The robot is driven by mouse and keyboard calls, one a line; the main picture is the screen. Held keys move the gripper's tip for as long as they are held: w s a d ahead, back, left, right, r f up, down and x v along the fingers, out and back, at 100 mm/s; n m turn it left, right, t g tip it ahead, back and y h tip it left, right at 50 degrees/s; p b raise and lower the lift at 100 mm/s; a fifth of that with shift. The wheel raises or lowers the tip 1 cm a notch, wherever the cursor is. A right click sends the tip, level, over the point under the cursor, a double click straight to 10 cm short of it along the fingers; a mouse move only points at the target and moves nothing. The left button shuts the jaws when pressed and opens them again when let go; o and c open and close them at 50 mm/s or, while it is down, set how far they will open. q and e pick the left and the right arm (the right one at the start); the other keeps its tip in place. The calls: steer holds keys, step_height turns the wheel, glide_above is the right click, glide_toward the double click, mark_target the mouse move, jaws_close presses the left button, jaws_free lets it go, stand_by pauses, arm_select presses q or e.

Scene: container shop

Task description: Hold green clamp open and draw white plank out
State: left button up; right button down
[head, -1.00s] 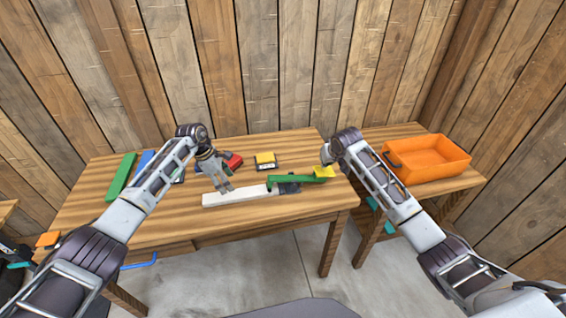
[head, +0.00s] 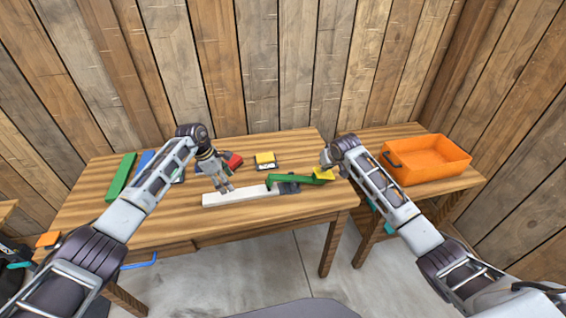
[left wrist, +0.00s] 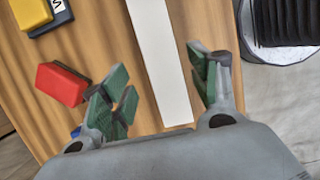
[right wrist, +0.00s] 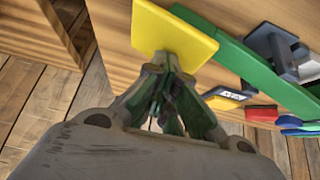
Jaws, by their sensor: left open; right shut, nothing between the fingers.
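The white plank (head: 238,197) lies on the table, its right end at the dark jaw (head: 286,188) of the green clamp (head: 296,180). The clamp's green lever ends on the right in a yellow pad (head: 324,174). My left gripper (head: 228,189) is open above the plank; in the left wrist view the plank (left wrist: 160,60) runs between its fingers (left wrist: 162,92). My right gripper (head: 328,163) is shut and empty at the yellow pad. In the right wrist view the fingertips (right wrist: 168,65) are at the edge of the pad (right wrist: 172,32); whether they touch it I cannot tell.
A yellow-and-black block (head: 265,160) and a red block (head: 234,161) lie behind the plank. A green bar (head: 121,177) and a blue one (head: 146,160) lie at the table's left. An orange crate (head: 428,160) stands on the right-hand table. The table front is clear.

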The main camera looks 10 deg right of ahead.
mark_target(241, 193)
arm_select(q)
steer(key=o, duration=0.3)
steer(key=shift+h, duration=0.6)
step_height(241, 193, up, 4)
steer(key=shift+a, duration=0.15)
steer(key=shift+f, duration=0.2)
steer(key=shift+x, duration=5.8)
